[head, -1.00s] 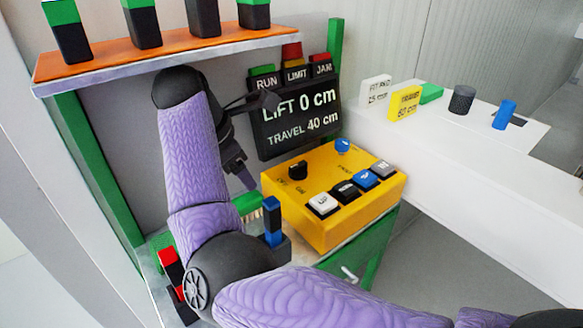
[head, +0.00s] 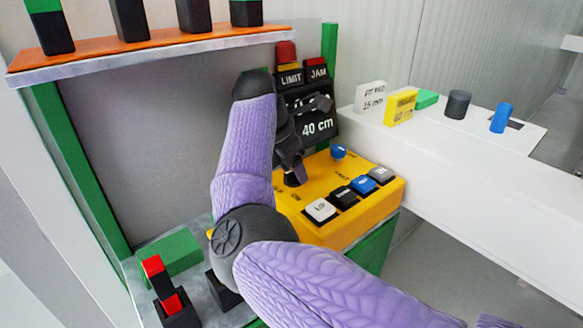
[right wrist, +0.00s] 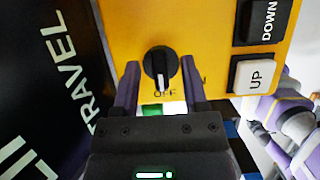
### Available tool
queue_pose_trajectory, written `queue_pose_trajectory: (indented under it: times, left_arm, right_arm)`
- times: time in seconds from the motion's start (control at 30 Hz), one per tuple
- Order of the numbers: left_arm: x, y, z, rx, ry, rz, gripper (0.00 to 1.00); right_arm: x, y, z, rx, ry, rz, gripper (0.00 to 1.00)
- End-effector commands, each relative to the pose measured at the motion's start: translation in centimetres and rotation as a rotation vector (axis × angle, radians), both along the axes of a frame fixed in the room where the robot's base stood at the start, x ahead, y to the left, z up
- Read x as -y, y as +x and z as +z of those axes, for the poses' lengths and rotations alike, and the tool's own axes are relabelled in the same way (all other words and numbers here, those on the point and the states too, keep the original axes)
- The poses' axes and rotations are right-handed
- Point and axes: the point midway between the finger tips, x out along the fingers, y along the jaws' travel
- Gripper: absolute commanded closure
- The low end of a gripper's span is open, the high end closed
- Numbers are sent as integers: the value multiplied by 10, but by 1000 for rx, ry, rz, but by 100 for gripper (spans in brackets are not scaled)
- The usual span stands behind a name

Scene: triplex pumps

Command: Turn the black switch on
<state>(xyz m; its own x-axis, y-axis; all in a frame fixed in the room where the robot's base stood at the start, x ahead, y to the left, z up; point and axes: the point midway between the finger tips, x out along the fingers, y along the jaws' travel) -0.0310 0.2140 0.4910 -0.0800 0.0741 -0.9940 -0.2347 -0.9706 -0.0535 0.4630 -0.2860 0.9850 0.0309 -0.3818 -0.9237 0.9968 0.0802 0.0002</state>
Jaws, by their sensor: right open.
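The black switch (right wrist: 160,66) is a round rotary knob on the yellow control box (head: 350,228). In the right wrist view its white mark points at the OFF label, and the ON label is partly hidden by a finger. My right gripper (right wrist: 159,80) is open, with one finger on each side of the knob; I cannot tell whether they touch it. In the head view my right gripper (head: 297,165) is over the left part of the box, and the knob (head: 291,180) shows just below it. My left gripper is not in view.
White UP (head: 321,210), black, blue and grey buttons line the box's front, with a blue knob (head: 338,152) behind. A dark display (head: 318,126) stands behind, partly hidden by my arm. A red-and-black lever (head: 163,285) is at lower left. A white beam (head: 450,165) extends right.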

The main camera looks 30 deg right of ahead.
Motion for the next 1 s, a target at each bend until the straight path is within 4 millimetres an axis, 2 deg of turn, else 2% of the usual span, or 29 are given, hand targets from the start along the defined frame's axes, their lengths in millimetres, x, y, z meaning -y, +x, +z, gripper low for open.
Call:
queue_pose_trajectory:
  times: [0.03, 0.07, 0.3, 0.7, 1.0]
  left_arm:
    - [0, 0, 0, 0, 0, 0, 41]
    - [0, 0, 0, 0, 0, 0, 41]
    - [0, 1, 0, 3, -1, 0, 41]
    - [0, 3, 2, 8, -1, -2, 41]
    - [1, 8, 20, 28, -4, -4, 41]
  right_arm:
    - [0, 0, 0, 0, 0, 0, 44]
    - [0, 0, 0, 0, 0, 0, 48]
    - [0, 0, 0, 0, 0, 0, 99]
    - [0, 0, 1, -1, 1, 17, 100]
    - [-1, -1, 4, 1, 2, 177, 100]
